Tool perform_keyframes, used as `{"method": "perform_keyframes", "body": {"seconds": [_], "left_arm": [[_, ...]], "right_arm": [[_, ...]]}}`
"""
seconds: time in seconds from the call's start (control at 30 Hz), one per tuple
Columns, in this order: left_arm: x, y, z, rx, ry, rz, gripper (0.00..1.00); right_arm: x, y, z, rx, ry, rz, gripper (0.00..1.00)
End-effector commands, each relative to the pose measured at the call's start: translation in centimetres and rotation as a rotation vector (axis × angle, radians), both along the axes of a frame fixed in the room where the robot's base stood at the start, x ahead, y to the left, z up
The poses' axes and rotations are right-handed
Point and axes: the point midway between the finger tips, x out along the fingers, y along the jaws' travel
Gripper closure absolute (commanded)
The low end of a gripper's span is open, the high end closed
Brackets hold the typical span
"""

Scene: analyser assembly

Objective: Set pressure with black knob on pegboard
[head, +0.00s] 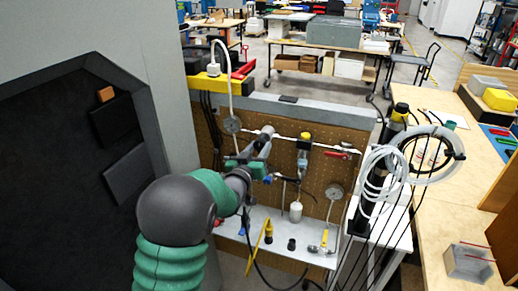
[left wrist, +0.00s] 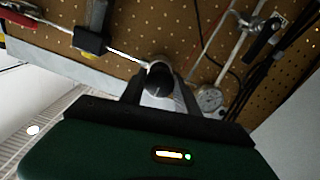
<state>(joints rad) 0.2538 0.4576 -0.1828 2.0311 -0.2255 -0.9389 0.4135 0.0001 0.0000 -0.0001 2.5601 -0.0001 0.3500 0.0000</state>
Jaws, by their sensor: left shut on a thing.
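The pegboard (head: 212,130) stands upright behind a white shelf, with gauges and valves joined by a white line. My left gripper (head: 262,143) reaches to its upper middle part, at a fitting on that line. In the left wrist view the black knob (left wrist: 159,84) sits between the two fingers of my left gripper (left wrist: 160,92), which are shut on it. In the head view the gripper hides the knob. A round gauge (head: 232,124) is left of the gripper; it also shows in the left wrist view (left wrist: 210,99). My right gripper is not in view.
A regulator with a yellow top (head: 304,143), a red-handled valve (head: 338,154) and a lower gauge (head: 334,191) are right of the gripper. Small parts lie on the white shelf (head: 262,222). Coiled clear tubing (head: 441,146) hangs at right beside a wooden bench (head: 442,222).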

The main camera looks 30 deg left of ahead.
Motion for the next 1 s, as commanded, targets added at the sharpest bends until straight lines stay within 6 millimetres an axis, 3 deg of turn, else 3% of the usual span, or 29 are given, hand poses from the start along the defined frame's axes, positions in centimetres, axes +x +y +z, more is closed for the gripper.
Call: {"method": "perform_keyframes", "body": {"seconds": [0.1,0.47,1.0], "left_arm": [[0.0,0.0,0.0,0.000,-0.001,-0.001,1.00],[0.0,0.0,-0.2,0.060,0.013,-0.001,1.00],[0.0,0.0,-0.5,0.483,0.113,0.000,1.00]], "right_arm": [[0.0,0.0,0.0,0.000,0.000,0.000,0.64],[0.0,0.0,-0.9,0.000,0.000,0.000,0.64],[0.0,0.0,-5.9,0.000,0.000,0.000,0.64]]}}
